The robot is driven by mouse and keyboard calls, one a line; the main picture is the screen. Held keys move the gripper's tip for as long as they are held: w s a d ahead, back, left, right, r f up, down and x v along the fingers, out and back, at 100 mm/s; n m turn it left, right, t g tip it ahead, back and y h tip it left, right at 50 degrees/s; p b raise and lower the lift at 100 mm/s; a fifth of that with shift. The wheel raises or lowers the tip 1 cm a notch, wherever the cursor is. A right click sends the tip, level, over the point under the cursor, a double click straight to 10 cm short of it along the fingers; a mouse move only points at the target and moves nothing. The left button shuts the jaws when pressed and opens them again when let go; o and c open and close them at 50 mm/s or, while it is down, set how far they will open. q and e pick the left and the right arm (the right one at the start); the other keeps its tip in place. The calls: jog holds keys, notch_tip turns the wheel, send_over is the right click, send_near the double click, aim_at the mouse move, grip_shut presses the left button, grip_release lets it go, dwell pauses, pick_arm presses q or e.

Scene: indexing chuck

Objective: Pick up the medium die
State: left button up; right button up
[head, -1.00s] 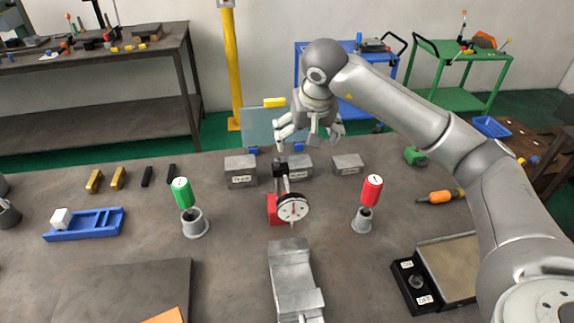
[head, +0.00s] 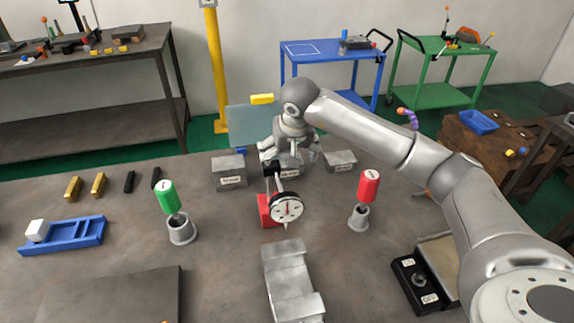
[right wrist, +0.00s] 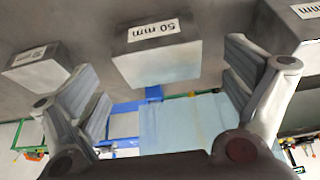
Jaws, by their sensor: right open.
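Three grey steel blocks stand in a row at the back of the bench. The middle one, the medium die (right wrist: 155,62), is labelled 50 mm, upside down in the right wrist view. In the head view the die (head: 291,171) is partly hidden by my right gripper (head: 290,157) and the dial gauge. My right gripper is open, at the die, with nothing gripped. In the right wrist view its fingers (right wrist: 160,78) are on either side of the die, with gaps showing. My left gripper is not in view.
A larger block (head: 229,173) stands left and a smaller block (head: 340,161) right. A dial gauge (head: 287,208) on a red base stands just in front. Green (head: 167,196) and red (head: 369,186) handled tools stand in grey cups. A steel vise-like block (head: 287,275) lies nearer.

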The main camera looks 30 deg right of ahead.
jog(key=x, duration=0.3)
jog(key=shift+w+f, duration=0.15)
jog(key=shift+f, duration=0.05)
jog(key=shift+c, duration=0.2)
jog(key=c, duration=1.6)
jog(key=shift+w+r, duration=0.1)
jog(key=shift+r, duration=0.05)
jog(key=shift+c, duration=1)
